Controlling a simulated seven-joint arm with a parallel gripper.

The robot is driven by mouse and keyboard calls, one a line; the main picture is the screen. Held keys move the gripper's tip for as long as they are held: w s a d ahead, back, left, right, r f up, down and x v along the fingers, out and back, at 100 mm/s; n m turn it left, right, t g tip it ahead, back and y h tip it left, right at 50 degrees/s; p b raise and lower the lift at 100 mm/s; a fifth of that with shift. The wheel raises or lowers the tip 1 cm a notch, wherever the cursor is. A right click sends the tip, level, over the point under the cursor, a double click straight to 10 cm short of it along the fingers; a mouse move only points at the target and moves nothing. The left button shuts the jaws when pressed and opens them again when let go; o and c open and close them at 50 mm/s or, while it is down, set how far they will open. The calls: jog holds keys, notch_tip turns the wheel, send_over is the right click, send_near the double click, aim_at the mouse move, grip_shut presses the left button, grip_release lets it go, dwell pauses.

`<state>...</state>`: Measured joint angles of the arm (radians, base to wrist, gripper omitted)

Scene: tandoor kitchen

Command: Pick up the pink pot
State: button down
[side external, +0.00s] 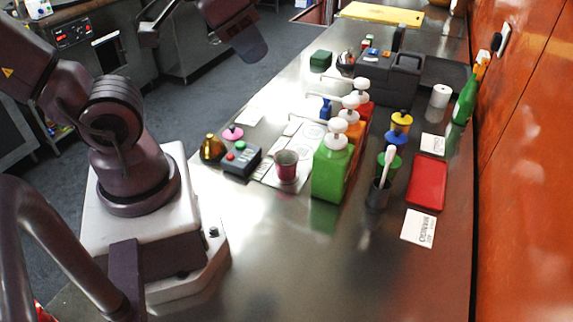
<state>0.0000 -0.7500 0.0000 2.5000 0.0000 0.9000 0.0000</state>
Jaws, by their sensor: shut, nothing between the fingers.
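The pink pot (286,166) is a small, dark pink cup-shaped vessel with a lighter rim. It stands upright on the steel counter, at the edge of a pale printed sheet and just left of the green bottle. My gripper (251,46) seems to be the dark end of my arm at the top of the view. It is shut and empty, well above and apart from the pot. Its fingertips are hard to make out.
A green pump bottle (332,171) stands close on the pot's right, with more pump bottles behind. A button box (241,159) and a pink knobbed piece (233,133) lie to its left. A red tray (427,182) is farther right. The near counter is clear.

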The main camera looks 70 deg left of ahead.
jog(key=c, duration=1.8)
grip_release()
jog(key=shift+c, duration=0.2)
jog(key=o, duration=1.3)
jog(key=shift+o, duration=0.2)
